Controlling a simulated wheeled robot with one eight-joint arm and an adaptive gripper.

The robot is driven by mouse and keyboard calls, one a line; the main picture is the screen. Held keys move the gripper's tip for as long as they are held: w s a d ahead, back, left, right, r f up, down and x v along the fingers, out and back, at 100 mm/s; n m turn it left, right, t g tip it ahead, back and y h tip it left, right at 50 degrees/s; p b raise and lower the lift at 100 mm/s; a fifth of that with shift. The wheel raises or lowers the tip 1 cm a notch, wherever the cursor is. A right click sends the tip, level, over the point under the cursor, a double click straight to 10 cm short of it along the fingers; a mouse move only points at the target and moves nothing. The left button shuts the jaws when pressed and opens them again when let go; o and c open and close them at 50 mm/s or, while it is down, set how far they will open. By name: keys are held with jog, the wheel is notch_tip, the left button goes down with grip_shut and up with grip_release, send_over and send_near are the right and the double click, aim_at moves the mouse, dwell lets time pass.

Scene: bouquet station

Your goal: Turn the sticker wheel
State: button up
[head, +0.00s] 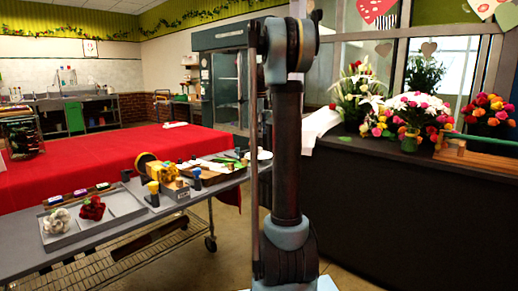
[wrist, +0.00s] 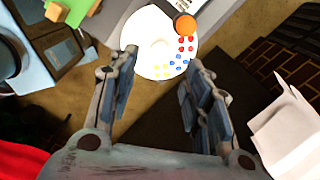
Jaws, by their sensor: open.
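The sticker wheel (wrist: 150,52) is a pale, round disc in the wrist view, at the top middle. Red, blue and yellow dots lie on its right and lower parts. An orange round knob (wrist: 184,25) stands at its upper right edge. My gripper (wrist: 162,62) is open and empty, its fingers spread to either side of the lower part of the disc in the picture. The fingers look nearer the camera than the disc, and I see no contact. In the head view my arm stands upright in the middle, and I cannot make out my gripper there.
A grey table (head: 130,222) carries a tray with two flowers (head: 92,208), stamps and a yellow tape dispenser (head: 160,170). A red-covered table (head: 100,150) stands behind. A dark counter (head: 410,220) with bouquets is at right. A white sheet (wrist: 288,130) is right in the wrist view.

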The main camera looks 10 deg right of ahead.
aim_at(259, 152)
notch_tip(259, 152, down, 8)
jog(key=shift+w+r, duration=0.1)
jog(key=shift+c, duration=0.6)
grip_shut()
